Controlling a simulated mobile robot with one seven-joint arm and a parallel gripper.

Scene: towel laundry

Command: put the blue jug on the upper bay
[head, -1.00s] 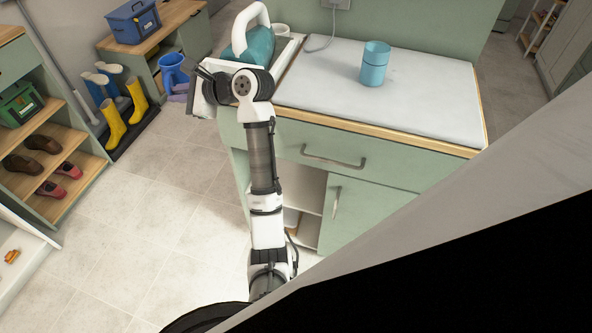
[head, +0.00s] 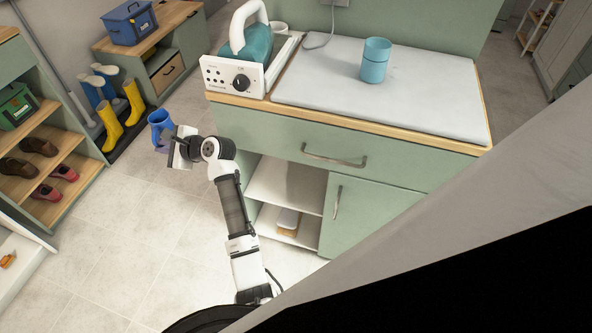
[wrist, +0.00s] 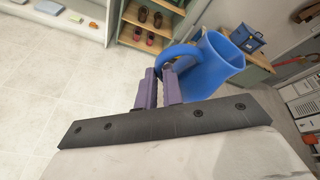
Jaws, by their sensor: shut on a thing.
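The blue jug (head: 160,120) is in my gripper (head: 168,146), held in the air left of the green cabinet. In the wrist view my gripper (wrist: 160,86) is shut on the handle of the blue jug (wrist: 217,62), and the jug's body hangs to the right of the fingers. In the head view my wrist partly hides the jug. The cabinet has an open front with an upper bay (head: 290,184) above a lower one. The upper bay looks empty from here.
A brush-like item (head: 288,220) sits in the lower bay. A door with a handle (head: 337,203) closes the cabinet's right part. A steam iron station (head: 232,76) and a blue cup (head: 375,60) stand on top. Yellow boots (head: 113,124) stand at the left. The floor in front is clear.

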